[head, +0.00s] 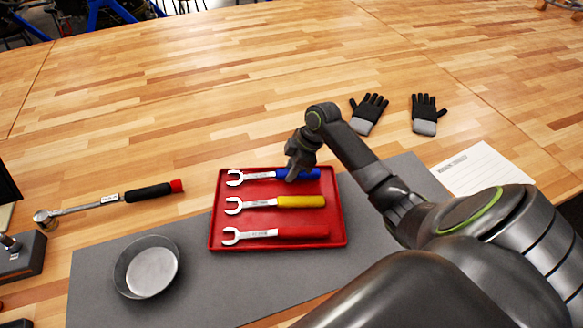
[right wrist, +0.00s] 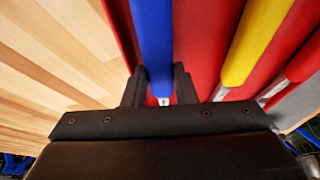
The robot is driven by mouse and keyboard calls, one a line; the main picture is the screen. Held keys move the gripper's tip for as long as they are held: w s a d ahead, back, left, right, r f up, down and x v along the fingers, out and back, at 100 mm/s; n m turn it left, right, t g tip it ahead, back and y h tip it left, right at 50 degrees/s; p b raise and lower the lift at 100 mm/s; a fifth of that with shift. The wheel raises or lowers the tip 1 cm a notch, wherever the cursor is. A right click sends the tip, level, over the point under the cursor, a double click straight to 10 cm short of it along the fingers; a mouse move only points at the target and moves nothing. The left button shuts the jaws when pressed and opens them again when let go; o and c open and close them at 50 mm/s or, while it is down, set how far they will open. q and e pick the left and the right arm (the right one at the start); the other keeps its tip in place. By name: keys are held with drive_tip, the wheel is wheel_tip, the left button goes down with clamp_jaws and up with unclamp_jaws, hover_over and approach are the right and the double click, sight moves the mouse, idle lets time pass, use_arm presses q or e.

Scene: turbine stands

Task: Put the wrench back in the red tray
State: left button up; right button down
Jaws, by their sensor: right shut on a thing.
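The red tray (head: 228,210) lies on the grey mat. Three wrenches lie in it one below another: a blue-handled wrench (head: 262,175) at the far side, a yellow-handled wrench (head: 300,201) in the middle and a red-handled wrench (head: 303,232) nearest. My right gripper (head: 292,177) is down at the blue handle, inside the tray's far edge. In the right wrist view its fingers (right wrist: 159,88) stand on both sides of the blue handle (right wrist: 152,40), shut on it. The yellow handle (right wrist: 256,40) lies beside, apart from the fingers. My left gripper is not in view.
The grey mat (head: 200,283) bears a round metal dish (head: 150,268) left of the tray. A torque wrench (head: 112,198) lies further left. Two gloves (head: 369,112) and a paper sheet (head: 484,170) lie to the right. The wooden table behind the tray is clear.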

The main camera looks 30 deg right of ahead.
drive_tip(key=shift+f, duration=0.15)
drive_tip(key=c, duration=1.2)
unclamp_jaws()
drive_tip(key=shift+o, duration=0.6)
drive_tip(key=shift+a, duration=0.1)
drive_tip(key=shift+o, duration=0.7)
drive_tip(key=shift+r, duration=0.2)
drive_tip(key=shift+w, duration=0.1)
drive_tip(key=shift+c, duration=0.4)
drive_tip(key=shift+r, duration=0.1)
